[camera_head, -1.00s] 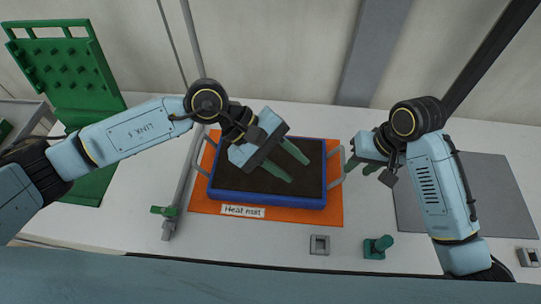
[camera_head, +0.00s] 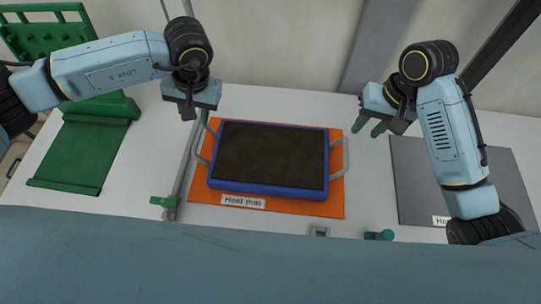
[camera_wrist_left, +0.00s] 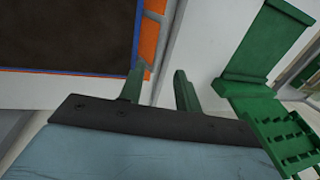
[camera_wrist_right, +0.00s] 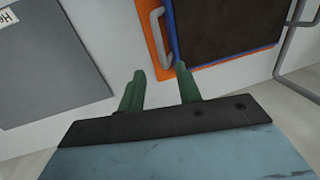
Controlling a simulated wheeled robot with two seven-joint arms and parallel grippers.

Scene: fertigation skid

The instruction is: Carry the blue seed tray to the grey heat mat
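The blue seed tray (camera_head: 265,189), filled with dark soil, sits on an orange mat (camera_head: 333,209) labelled "Heat mat". It has a grey handle on its left side (camera_head: 204,145) and another on its right side (camera_head: 346,157). A grey mat (camera_head: 450,175) lies to the right, its label partly hidden by my right arm. My left gripper (camera_wrist_left: 158,80) is open and empty, near the tray's left handle in the left wrist view. My right gripper (camera_head: 369,127) is open and empty, between the right handle and the grey mat; it also shows in the right wrist view (camera_wrist_right: 160,75).
A grey rail with a green clamp (camera_head: 164,201) runs left of the orange mat. A small grey block (camera_head: 319,230) and green knob (camera_head: 380,235) are in front. White surface separates the mats.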

